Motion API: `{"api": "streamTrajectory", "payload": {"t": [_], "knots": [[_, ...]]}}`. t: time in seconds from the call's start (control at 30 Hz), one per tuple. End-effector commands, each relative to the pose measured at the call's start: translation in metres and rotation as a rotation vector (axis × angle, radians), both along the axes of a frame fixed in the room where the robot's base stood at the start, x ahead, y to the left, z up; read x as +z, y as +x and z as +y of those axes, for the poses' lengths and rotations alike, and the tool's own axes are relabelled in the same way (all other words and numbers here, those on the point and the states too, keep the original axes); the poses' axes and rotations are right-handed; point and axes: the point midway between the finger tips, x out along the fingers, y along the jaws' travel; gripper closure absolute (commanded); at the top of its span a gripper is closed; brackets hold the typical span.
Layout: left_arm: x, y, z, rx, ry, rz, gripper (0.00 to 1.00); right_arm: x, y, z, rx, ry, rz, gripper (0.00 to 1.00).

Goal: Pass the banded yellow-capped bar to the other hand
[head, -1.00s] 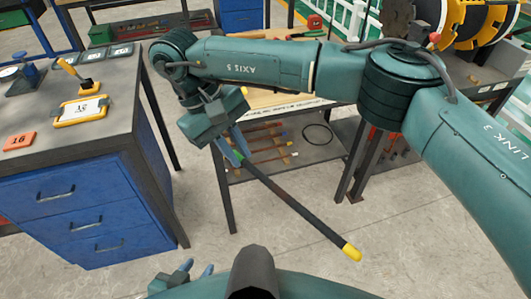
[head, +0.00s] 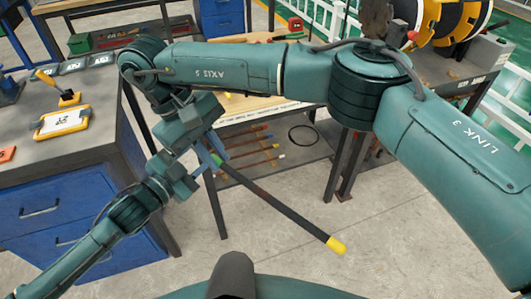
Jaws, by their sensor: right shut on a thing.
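The dark bar (head: 275,203) hangs at a slant in the head view, its yellow-capped end (head: 336,245) low and to the right. My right gripper (head: 214,150) is shut on its upper end, with a small green patch showing by the fingers. My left gripper (head: 200,163) is just left of and below the right one, close to the bar's upper end. Its fingers overlap the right gripper and the bar in the picture, so I cannot tell whether it is open or touches the bar.
A workbench (head: 262,107) stands behind, its lower shelf (head: 318,150) holding several capped bars and a dark ring (head: 303,135). A blue-drawered cabinet (head: 60,205) is on the left, with a yellow-framed tablet (head: 62,122) on top. The floor at right is clear.

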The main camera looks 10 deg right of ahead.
Motion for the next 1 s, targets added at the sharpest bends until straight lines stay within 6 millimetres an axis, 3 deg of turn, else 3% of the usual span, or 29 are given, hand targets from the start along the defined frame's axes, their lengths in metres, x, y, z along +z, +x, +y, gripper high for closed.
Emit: {"api": "streamTrajectory", "payload": {"t": [0.1, 0.3, 0.43, 0.53, 0.67, 0.8, 0.9, 1.0], "knots": [[0.036, 0.032, 0.019, -0.044, 0.097, -0.126, 0.60, 0.001, 0.000, 0.000, 0.000, -0.001, 0.000, 1.00], [0.108, 0.070, 0.051, -0.104, 0.241, -0.328, 0.60, 0.001, 0.000, 0.000, 0.000, -0.001, 0.000, 1.00], [0.173, 0.079, 0.058, -0.154, 0.323, -0.487, 0.60, 0.001, 0.000, 0.000, 0.000, -0.001, 0.000, 1.00], [0.229, 0.075, 0.054, -0.205, 0.389, -0.629, 0.60, 0.001, 0.000, 0.000, 0.000, -0.001, 0.000, 1.00], [0.300, 0.056, 0.038, -0.287, 0.485, -0.827, 0.60, 0.001, 0.000, 0.000, 0.000, -0.001, 0.000, 1.00], [0.364, 0.011, 0.009, -0.420, 0.619, -1.072, 0.60, 0.001, 0.000, 0.000, 0.000, -0.001, 0.000, 1.00], [0.393, -0.034, -0.019, -0.560, 0.738, -1.265, 0.60, 0.001, 0.000, 0.000, 0.000, -0.001, 0.000, 1.00], [0.406, -0.086, -0.046, -0.731, 0.896, -1.475, 0.60, 0.001, 0.000, 0.000, 0.000, -0.001, 0.000, 1.00]]}}
